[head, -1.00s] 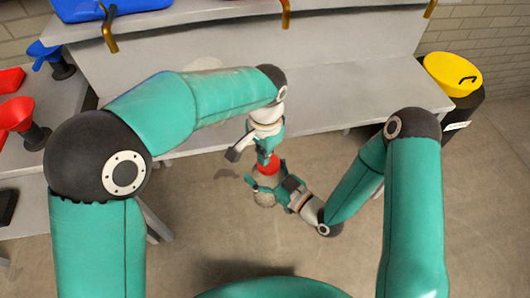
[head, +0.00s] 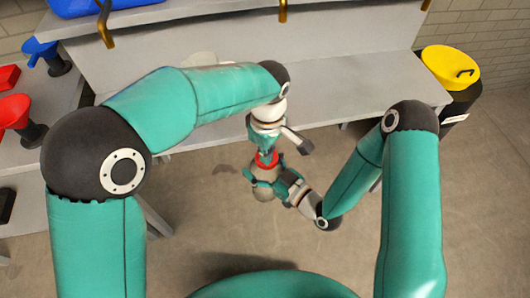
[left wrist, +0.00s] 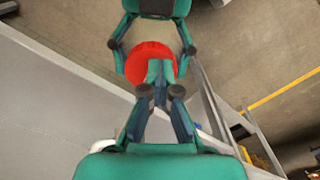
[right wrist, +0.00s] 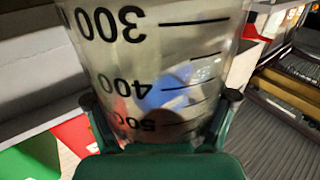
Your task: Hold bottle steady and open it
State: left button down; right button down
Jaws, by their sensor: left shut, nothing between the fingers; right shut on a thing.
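The bottle (head: 264,194) is translucent with black volume marks, which show upside down and large in the right wrist view (right wrist: 165,55). Its red cap (head: 267,161) is on top and is seen from above in the left wrist view (left wrist: 148,62). My right gripper (head: 268,184) is shut around the bottle's body below the cap. My left gripper (head: 266,150) is directly over the cap, pointing down. Its fingers (left wrist: 160,78) are closed together with nothing between them and overlap the cap in view. I cannot tell whether they touch it.
A grey bench (head: 370,88) runs behind the bottle. A yellow-topped black bin (head: 451,68) stands at the right. The floor in front is clear.

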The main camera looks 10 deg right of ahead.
pick_arm(q)
jog(key=shift+d+f, duration=0.1)
jog(key=shift+f, duration=0.25)
jog(key=c, duration=1.3)
grip_release()
jog(key=shift+r, duration=0.15)
